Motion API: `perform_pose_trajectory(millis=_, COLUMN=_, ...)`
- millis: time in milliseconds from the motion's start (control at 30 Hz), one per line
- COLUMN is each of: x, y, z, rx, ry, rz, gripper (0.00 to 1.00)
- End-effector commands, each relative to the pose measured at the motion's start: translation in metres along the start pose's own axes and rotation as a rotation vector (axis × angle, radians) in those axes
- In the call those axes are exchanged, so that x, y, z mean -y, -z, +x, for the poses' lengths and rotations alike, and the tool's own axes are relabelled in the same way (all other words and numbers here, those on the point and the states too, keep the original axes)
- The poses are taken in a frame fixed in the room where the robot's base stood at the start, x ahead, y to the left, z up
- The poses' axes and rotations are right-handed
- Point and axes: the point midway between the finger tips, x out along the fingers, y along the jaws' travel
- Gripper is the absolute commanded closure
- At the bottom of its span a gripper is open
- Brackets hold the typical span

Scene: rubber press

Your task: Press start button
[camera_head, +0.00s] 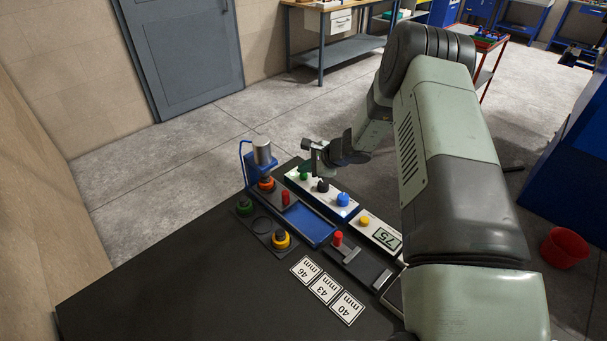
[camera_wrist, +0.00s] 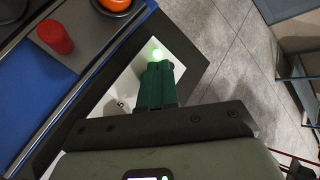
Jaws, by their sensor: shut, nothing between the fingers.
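A white button panel (camera_head: 326,198) carries a row of controls at the table's far edge. In the head view a green button (camera_head: 304,174) is at its left, with a black control (camera_head: 322,186) and a blue button (camera_head: 343,199) to the right. My gripper (camera_head: 318,163) is low over the left part of the panel. In the wrist view my shut gripper (camera_wrist: 157,66) has dark green fingers, with a lit green spot (camera_wrist: 157,55) just beyond their tips. The fingers hide part of the panel. I cannot tell whether they touch a button.
A display (camera_head: 387,237) reads 75. Cards marked 46, 43 and 40 mm lie in front. The table's left front is clear.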

Motion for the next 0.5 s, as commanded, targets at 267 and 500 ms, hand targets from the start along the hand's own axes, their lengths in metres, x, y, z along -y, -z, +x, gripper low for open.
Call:
perform_pose_trajectory(millis=267, x=-0.0016, y=0.0018, z=0.0024, rx=0.000, ry=0.000, rz=0.000, gripper=1.00)
perform_pose_trajectory(millis=500, x=-0.0033, y=0.0033, z=0.0045, rx=0.000, ry=0.000, rz=0.001, gripper=1.00)
